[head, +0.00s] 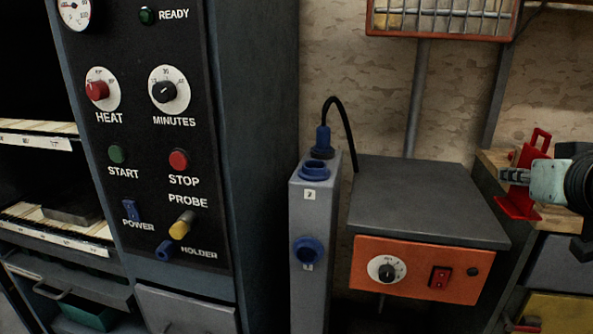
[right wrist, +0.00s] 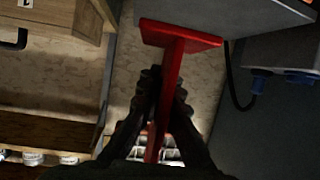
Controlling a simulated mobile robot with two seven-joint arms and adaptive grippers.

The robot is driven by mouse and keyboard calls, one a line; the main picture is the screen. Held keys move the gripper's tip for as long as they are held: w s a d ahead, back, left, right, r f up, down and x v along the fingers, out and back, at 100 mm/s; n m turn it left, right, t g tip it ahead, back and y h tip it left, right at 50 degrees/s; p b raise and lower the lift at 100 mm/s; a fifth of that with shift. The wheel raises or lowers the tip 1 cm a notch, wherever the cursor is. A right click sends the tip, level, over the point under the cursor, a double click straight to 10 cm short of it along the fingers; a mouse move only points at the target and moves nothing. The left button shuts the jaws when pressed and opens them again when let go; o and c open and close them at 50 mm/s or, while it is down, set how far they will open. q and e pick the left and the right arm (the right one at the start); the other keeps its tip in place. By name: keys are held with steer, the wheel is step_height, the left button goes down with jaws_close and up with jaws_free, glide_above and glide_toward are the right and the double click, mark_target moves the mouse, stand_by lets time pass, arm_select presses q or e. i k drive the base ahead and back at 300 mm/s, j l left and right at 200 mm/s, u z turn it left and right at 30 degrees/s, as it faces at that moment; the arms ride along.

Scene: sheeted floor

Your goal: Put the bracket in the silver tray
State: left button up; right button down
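The red bracket (head: 518,206) is at the right of the head view, in front of the end of a wooden shelf. It also shows in the right wrist view as a red bar with a flat crosspiece (right wrist: 180,36). My right gripper (head: 514,176) is at the bracket. In the right wrist view the dark fingers (right wrist: 165,88) lie on both sides of the red bar, closed on it. My left gripper is not in view.
A black control panel (head: 150,235) with knobs stands at the left, beside open shelves (head: 40,127). A grey post (head: 305,215) with blue sockets and an orange control box (head: 420,265) under a grey plate (head: 425,200) stand in the middle. A caged heater (head: 440,18) hangs above.

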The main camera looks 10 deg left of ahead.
mark_target(98, 205)
steer(key=k+j+u, duration=0.15)
steer(key=j, duration=0.5)
steer(key=k+j+u, duration=0.15)
steer(key=j, duration=0.45)
steer(key=j+u, duration=0.1)
steer(key=j, duration=0.55)
steer(key=i+j+u, duration=0.15)
steer(key=j, duration=0.15)
steer(key=i+j+u, duration=0.15)
steer(key=j, duration=0.2)
steer(key=i+j+u, duration=0.15)
steer(key=j, duration=0.15)
steer(key=i+u, duration=0.25)
steer(key=i, duration=0.2)
steer(key=i+l, duration=0.15)
